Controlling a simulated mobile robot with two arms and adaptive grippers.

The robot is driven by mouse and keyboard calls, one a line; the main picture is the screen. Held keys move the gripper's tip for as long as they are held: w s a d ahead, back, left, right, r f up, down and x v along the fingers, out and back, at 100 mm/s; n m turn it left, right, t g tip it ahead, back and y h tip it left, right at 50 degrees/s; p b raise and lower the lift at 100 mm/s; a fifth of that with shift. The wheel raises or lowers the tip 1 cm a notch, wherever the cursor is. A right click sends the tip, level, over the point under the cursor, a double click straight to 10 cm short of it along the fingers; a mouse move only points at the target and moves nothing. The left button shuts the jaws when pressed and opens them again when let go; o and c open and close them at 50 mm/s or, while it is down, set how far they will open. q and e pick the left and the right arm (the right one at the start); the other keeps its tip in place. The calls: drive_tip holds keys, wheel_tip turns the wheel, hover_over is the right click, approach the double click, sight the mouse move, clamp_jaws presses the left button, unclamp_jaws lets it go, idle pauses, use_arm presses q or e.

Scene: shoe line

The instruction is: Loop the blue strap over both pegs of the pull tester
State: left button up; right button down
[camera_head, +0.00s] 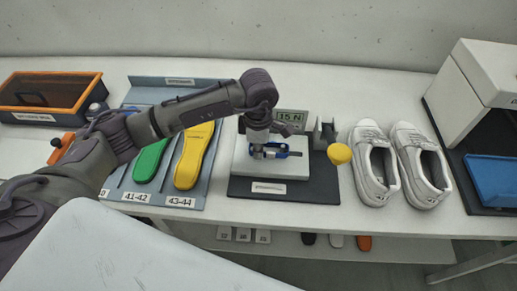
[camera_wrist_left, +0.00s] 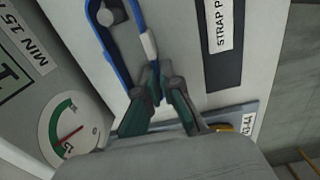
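The pull tester (camera_head: 245,165) is a white block on a dark base, with a "15 N" sign behind it. The blue strap (camera_head: 294,154) lies low over it, partly hidden by my left gripper (camera_head: 262,150). In the left wrist view, the strap (camera_wrist_left: 104,50) forms a loop around a grey peg (camera_wrist_left: 110,13) and carries a white piece (camera_wrist_left: 148,46). The fingers of my left gripper (camera_wrist_left: 158,85) come together on the strap's near end. The second peg cannot be made out there. My right gripper is not in view.
A dial (camera_wrist_left: 75,128) with a red needle sits beside the strap. A yellow knob (camera_head: 339,153) and white shoes (camera_head: 373,165) stand to the right. A blue-grey insole tray (camera_head: 150,82) with green and yellow insoles lies left. A white machine (camera_head: 470,85) stands far right.

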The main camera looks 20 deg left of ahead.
use_arm(q)
drive_tip(key=o, duration=0.4)
drive_tip(key=shift+r, duration=0.1)
drive_tip(key=shift+w+a, duration=0.1)
drive_tip(key=shift+r, duration=0.1)
